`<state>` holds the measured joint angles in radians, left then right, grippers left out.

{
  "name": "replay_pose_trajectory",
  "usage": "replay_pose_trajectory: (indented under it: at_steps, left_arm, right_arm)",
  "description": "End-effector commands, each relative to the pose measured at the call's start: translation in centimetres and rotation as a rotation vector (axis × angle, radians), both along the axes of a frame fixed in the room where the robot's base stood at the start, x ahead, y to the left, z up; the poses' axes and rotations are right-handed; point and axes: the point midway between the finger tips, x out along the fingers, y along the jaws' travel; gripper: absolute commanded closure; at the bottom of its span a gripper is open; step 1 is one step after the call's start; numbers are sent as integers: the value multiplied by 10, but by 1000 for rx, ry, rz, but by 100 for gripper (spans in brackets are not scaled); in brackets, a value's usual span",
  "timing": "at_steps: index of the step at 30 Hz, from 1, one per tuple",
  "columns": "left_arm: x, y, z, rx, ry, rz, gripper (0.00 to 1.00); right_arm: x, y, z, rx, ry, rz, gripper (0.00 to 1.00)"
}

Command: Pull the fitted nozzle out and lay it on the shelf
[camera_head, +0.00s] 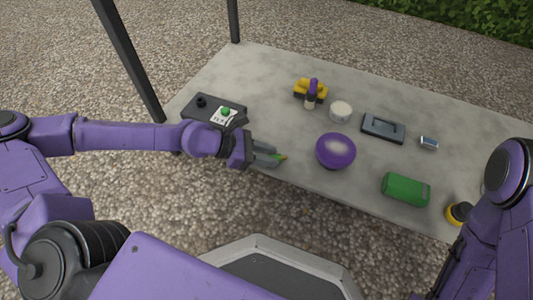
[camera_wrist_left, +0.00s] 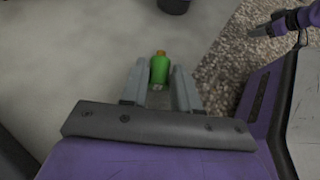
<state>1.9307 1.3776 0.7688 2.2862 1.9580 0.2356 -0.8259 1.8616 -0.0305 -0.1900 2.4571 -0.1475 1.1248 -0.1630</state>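My left gripper (camera_head: 272,155) is over the front edge of the grey shelf (camera_head: 300,178), left of the purple ball. A green nozzle (camera_head: 281,158) with an orange tip sticks out from its fingers. In the left wrist view the nozzle (camera_wrist_left: 160,71) lies between the two grey fingertips, which close on its sides, and its tip points away from the palm. A dark block (camera_head: 190,112) with a black knob and a white card with a green button (camera_head: 225,111) stands at the shelf's left end. My right arm is at the lower right; part of it shows small in the left wrist view.
A purple ball (camera_head: 335,151), a green can (camera_head: 406,189) and a yellow-black item (camera_head: 459,213) are along the front. Behind are a purple bottle (camera_head: 313,92), yellow item (camera_head: 299,89), white tub (camera_head: 341,111), dark tray (camera_head: 383,128) and small grey item (camera_head: 429,143). The back right is clear.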

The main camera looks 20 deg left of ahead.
Motion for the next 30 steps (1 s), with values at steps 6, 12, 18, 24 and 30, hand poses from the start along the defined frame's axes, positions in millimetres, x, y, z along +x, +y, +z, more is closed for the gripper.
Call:
replay_pose_trajectory:
  at_steps: [6,12,18,24,30]
  left_arm:
    - [0,0,-4,0,0,0,44]
    - [0,0,-4,0,0,0,44]
    - [-2,6,2,-3,1,9,44]
    - [-22,44,33,-9,-4,11,44]
    - [-38,73,52,-9,-5,7,44]
  right_arm:
    - [1,-1,-6,-3,3,2,57]
    - [4,1,-5,3,-17,-18,57]
    - [27,17,19,53,-179,-165,57]
    - [5,3,27,7,-29,-29,57]
    - [-20,-12,35,-29,131,114,57]
